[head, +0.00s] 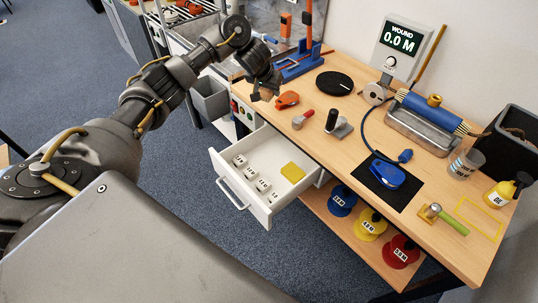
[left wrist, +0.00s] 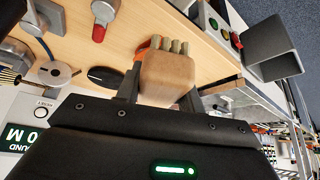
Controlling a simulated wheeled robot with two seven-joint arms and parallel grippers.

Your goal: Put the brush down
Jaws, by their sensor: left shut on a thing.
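My left gripper (head: 264,90) hangs over the left end of the workbench, above the back of the open drawer. In the left wrist view my left gripper (left wrist: 160,93) is shut on the brush (left wrist: 167,74), gripping its pale wooden block between both fingers. Several stubby greyish bristle tufts (left wrist: 172,46) stick out beyond the block, away from the palm. In the head view the brush is mostly hidden by the gripper. I cannot tell whether the brush touches anything. My right gripper is out of view.
An orange tool (head: 287,100), a red-handled tool (head: 303,119) and a black disc (head: 334,83) lie near the gripper. The open drawer (head: 240,203) juts out below.

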